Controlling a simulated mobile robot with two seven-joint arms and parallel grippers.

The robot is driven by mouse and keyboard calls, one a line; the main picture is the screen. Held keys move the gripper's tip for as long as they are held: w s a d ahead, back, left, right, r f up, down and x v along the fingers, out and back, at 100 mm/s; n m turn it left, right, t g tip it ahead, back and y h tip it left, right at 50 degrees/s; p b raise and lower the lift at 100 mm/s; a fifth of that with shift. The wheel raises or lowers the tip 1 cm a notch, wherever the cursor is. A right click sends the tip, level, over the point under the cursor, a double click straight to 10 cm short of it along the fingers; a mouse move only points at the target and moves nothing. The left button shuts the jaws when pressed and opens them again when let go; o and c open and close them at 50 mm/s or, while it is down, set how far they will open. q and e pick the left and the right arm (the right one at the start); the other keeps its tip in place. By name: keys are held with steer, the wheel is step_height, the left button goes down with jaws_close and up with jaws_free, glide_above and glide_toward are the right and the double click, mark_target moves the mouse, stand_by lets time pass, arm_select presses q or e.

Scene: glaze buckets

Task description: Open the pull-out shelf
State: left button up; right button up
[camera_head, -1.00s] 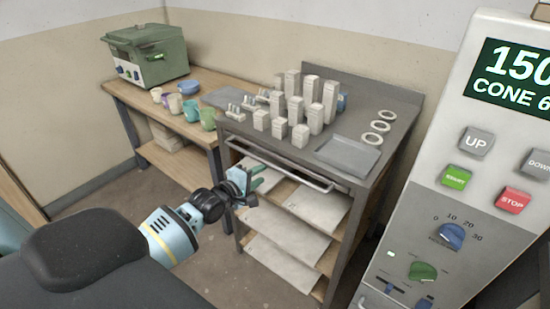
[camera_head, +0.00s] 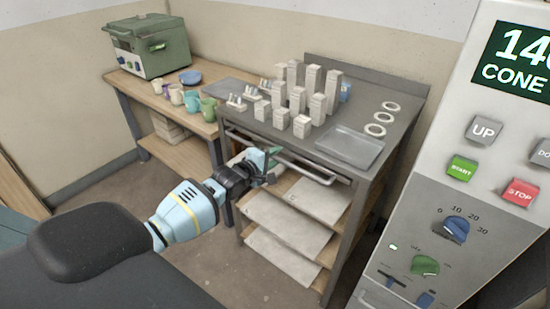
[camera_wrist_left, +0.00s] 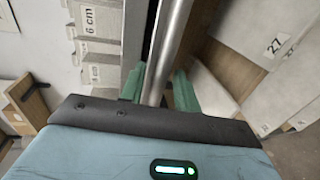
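The pull-out shelf shows as a thin dark front with a long metal bar handle (camera_head: 310,174) just under the grey top of the work stand. It looks pushed in. My left gripper (camera_head: 271,158) is at the left part of this bar. In the left wrist view the bar (camera_wrist_left: 166,50) runs between the two green fingers of my left gripper (camera_wrist_left: 160,88). The fingers stand apart on either side of the bar, with some gap showing, so it looks open around it. My right gripper is not in view.
Grey blocks (camera_head: 302,125), white rings (camera_head: 380,117) and a tray (camera_head: 349,147) stand on the stand's top. Lower shelves hold pale boards (camera_head: 289,221). A wooden table (camera_head: 135,87) with cups and a green kiln (camera_head: 149,46) is at left. A control panel (camera_head: 455,170) fills the right.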

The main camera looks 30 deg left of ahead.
arm_select(q)
steer(key=shift+w, duration=0.15)
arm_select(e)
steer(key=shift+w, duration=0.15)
arm_select(q)
jaws_close()
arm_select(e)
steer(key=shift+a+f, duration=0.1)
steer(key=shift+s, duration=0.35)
